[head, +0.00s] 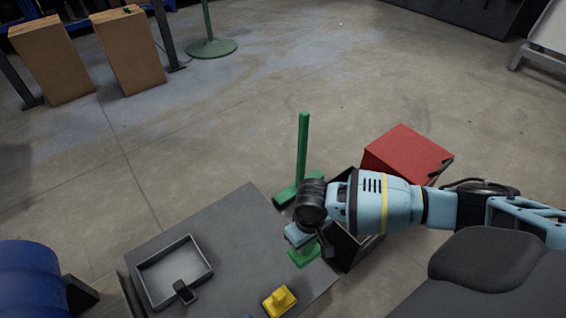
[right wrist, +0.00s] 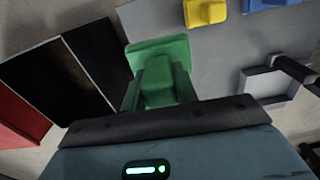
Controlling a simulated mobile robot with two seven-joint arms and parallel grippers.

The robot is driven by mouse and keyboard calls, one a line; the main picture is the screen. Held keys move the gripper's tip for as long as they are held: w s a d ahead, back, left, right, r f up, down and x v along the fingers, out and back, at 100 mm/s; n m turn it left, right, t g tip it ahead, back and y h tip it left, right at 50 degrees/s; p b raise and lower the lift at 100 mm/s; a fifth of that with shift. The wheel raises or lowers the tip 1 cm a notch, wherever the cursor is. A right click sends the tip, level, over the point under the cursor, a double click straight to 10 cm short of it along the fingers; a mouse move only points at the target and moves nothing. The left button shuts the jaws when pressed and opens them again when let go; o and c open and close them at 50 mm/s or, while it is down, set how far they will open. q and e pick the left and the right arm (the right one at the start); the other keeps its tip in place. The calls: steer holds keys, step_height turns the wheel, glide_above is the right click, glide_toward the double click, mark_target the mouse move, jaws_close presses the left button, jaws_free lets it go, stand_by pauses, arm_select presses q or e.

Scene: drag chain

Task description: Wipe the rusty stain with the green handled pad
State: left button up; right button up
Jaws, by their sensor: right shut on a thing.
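The green handled pad (head: 303,257) is under my right gripper (head: 312,241), at the right side of the grey table (head: 235,238). The gripper is shut on its handle, and the arm comes in from the right. In the right wrist view the pad (right wrist: 158,48) is straight ahead with its handle toward the camera. I cannot tell whether the pad touches the table. I cannot make out a rusty stain on the visible tabletop. My left gripper is not clearly in view.
A grey tray (head: 146,287) is at the table's left, a dark object (head: 185,292) at its near edge. A yellow handled pad (head: 280,301) is near the front. A dark open box (head: 345,252), red box (head: 405,152) and green post (head: 303,150) stand beyond the table.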

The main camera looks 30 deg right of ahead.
steer(key=w+a+r, duration=0.2)
steer(key=a+r, duration=0.1)
steer(key=r, duration=0.6)
step_height(320, 180, up, 8)
glide_above(292, 250)
steer(key=a, duration=0.2)
steer(key=s+r, duration=0.7)
steer(key=r, duration=0.5)
steer(key=shift+a+r, duration=0.3)
steer(key=shift+a, duration=0.1)
